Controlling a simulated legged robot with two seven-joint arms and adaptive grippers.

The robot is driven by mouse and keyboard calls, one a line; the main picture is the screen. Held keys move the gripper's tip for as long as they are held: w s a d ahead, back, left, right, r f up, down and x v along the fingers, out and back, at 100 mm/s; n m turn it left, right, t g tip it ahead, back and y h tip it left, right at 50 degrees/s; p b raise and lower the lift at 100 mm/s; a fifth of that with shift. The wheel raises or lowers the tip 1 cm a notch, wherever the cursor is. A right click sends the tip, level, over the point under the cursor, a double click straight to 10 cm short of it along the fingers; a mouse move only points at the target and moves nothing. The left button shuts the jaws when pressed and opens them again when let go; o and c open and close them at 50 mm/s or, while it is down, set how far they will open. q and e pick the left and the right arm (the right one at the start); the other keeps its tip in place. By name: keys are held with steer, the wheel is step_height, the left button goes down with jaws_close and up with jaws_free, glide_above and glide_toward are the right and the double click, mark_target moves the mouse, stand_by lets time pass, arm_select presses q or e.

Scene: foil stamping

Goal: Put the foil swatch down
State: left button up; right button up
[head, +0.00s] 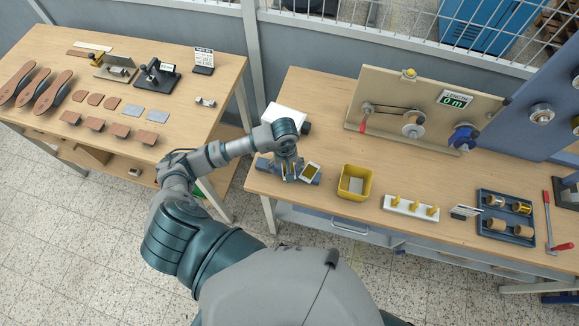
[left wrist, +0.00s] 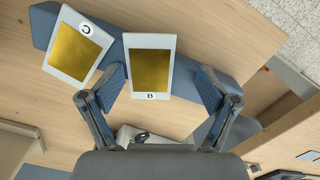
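Two foil swatches, white cards with gold faces, show in the left wrist view. Swatch B (left wrist: 150,67) is between my open left fingers (left wrist: 161,85), with a clear gap to the right finger. Swatch C (left wrist: 81,43) lies turned at an angle on its left and shows in the head view (head: 310,172). Both overlap a blue-grey strip (left wrist: 217,58) on the table. In the head view my left gripper (head: 289,173) is low over this strip, and its fingers partly hide swatch B. My right gripper is out of view.
A yellow bin (head: 343,190) stands right of the strip. A white box-like device (head: 284,118) sits behind my left wrist. Farther right are a white peg holder (head: 411,209) and a blue tray (head: 507,236) with spools. The wood table (head: 330,135) is clear behind the bin.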

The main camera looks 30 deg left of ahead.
arm_select(q)
steer(key=shift+w+f, duration=0.15)
steer(key=shift+w, duration=0.15)
steer(key=shift+d+r+p, duration=0.15)
steer(key=shift+r+p, duration=0.25)
steer(key=shift+d+r+p, duration=0.1)
steer(key=shift+r+p, duration=0.4)
steer(key=shift+p, duration=0.15)
step_height(320, 180, up, 12)
steer(key=b, duration=0.2)
steer(key=shift+w, duration=0.3)
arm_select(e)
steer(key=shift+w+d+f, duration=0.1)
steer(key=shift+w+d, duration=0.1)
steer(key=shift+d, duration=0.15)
arm_select(q)
steer(key=shift+f, duration=0.15)
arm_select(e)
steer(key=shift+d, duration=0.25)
